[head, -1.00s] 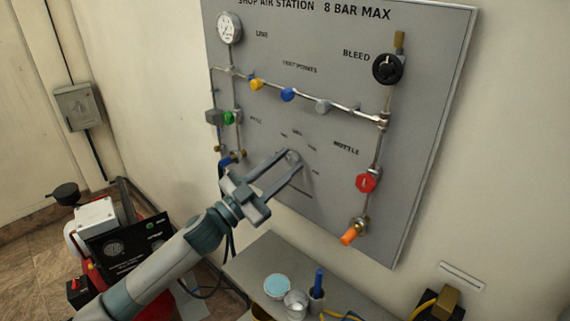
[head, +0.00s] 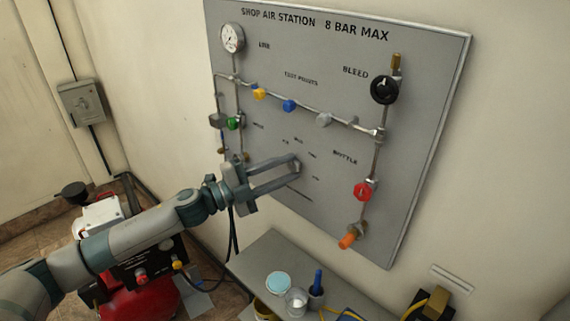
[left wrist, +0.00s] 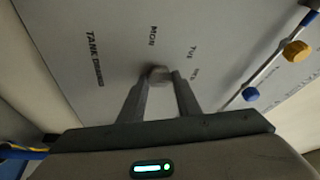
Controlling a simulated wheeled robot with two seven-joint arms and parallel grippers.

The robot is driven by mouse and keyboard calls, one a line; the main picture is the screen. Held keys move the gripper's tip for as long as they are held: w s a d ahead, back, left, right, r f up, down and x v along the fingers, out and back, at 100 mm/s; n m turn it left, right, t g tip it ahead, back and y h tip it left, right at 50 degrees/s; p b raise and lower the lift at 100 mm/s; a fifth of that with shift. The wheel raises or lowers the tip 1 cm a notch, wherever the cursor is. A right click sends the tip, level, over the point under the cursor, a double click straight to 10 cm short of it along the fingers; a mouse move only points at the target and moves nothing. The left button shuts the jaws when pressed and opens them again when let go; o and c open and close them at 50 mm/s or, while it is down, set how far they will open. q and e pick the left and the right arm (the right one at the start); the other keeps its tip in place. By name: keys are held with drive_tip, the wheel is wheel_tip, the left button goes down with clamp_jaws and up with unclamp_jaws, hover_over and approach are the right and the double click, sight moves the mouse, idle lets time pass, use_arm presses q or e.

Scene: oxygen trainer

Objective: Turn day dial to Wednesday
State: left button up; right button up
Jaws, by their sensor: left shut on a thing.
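The day dial is a small grey knob (left wrist: 158,74) low in the middle of the grey panel (head: 420,150). My left gripper (head: 292,164) reaches it from the left, and its two fingers are shut on the knob; the left wrist view shows the fingertips (left wrist: 161,80) on either side of it. My right gripper is not in view.
A red valve (head: 362,191) and an orange-ended fitting (head: 349,237) sit right of the dial. Coloured test-point knobs (head: 289,105) line the pipe above. Below is a shelf (head: 262,262) with a cup and jar. A red compressor (head: 145,298) stands at lower left.

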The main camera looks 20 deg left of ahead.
use_arm(q)
drive_tip(key=shift+m, duration=0.4)
drive_tip(key=o, duration=1.1)
drive_tip(key=shift+c, duration=0.2)
drive_tip(key=shift+s+a+f, duration=0.2)
drive_tip(key=shift+s+a, duration=0.2)
drive_tip(key=shift+a, duration=0.05)
drive_tip(key=b+v, duration=0.8)
drive_tip(key=v, duration=0.8)
drive_tip(key=shift+r, duration=0.25)
drive_tip(key=shift+a, duration=0.1)
